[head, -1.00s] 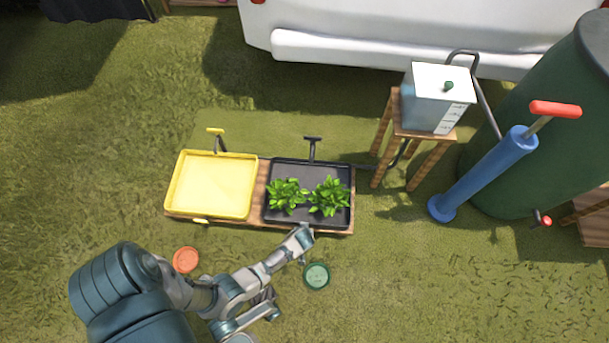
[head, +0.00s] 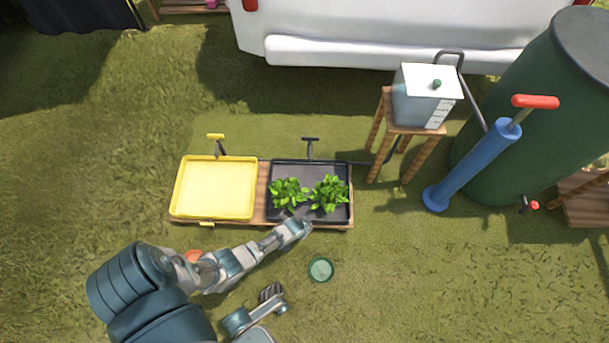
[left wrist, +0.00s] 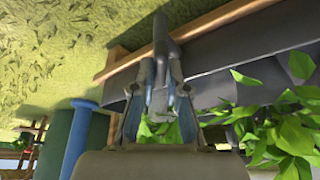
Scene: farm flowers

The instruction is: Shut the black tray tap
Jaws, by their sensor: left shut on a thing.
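The black tray (head: 262,188) holds two leafy green plants and sits on the right part of a low wooden stand. A black T-shaped handle (head: 310,139) stands on a stem behind its back edge. My left gripper (head: 304,228) is at the tray's front edge, below the plants. In the left wrist view my left gripper (left wrist: 162,75) is shut on a dark grey handle (left wrist: 163,35), seemingly the tray's front tap. The gripper hides most of that tap in the head view.
A yellow tray (head: 215,188) with its own yellow handles stands to the left. A green round lid (head: 320,269) lies on the grass. A tank on a stool (head: 425,97), a blue pump (head: 472,167) and a green barrel (head: 530,110) stand to the right.

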